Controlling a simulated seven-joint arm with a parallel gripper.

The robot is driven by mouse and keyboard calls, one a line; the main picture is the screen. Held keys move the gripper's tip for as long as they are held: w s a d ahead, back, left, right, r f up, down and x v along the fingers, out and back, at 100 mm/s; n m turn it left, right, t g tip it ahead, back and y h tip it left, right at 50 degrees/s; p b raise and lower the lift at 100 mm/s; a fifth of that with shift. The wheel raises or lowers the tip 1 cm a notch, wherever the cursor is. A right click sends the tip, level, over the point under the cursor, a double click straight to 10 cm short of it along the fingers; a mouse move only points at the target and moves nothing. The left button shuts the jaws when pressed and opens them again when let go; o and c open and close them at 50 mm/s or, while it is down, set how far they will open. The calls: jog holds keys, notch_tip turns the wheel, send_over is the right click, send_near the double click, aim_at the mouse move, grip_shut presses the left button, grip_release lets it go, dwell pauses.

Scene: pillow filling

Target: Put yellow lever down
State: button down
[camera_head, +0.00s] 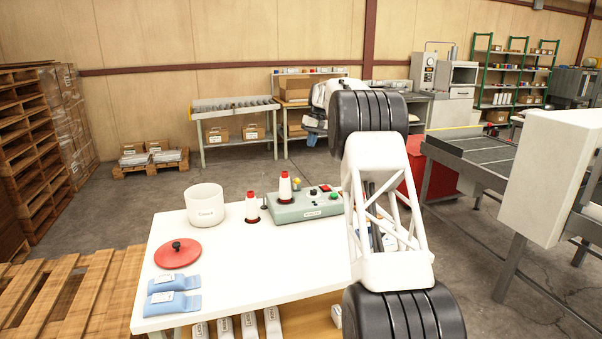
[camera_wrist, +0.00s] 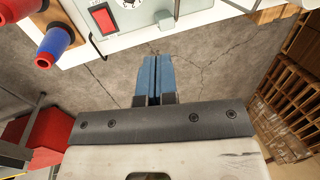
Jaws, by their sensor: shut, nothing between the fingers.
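The yellow lever (camera_head: 297,182) is a small yellow knob at the back of the grey-green control box (camera_head: 307,208) on the white table. It stands just right of the rear thread cone; its exact tilt is too small to tell. I cannot make it out in the wrist view. My gripper's blue fingers (camera_wrist: 153,79) are shut and empty in the wrist view. They are above the grey floor, apart from the edge of the control box (camera_wrist: 125,35) at the top.
A white bin (camera_head: 204,206), red lid (camera_head: 178,253) and blue packets (camera_head: 173,303) are on the table's left. The table's (camera_head: 240,265) front middle is clear.

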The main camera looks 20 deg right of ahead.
jog(key=shift+f, duration=0.1)
jog(key=s+a+f, duration=0.2)
jog(key=a+f, duration=0.3)
jog(key=f, duration=0.6)
jog(key=shift+s, duration=0.35)
jog(key=shift+s+a+f, duration=0.1)
jog(key=shift+f, duration=0.15)
dwell(0.4)
jog(key=shift+s+f+t, duration=0.7)
jog(key=shift+s+f, duration=0.05)
jog(key=shift+f, duration=0.05)
jog(key=shift+r, duration=0.25)
jog(key=shift+r, duration=0.55)
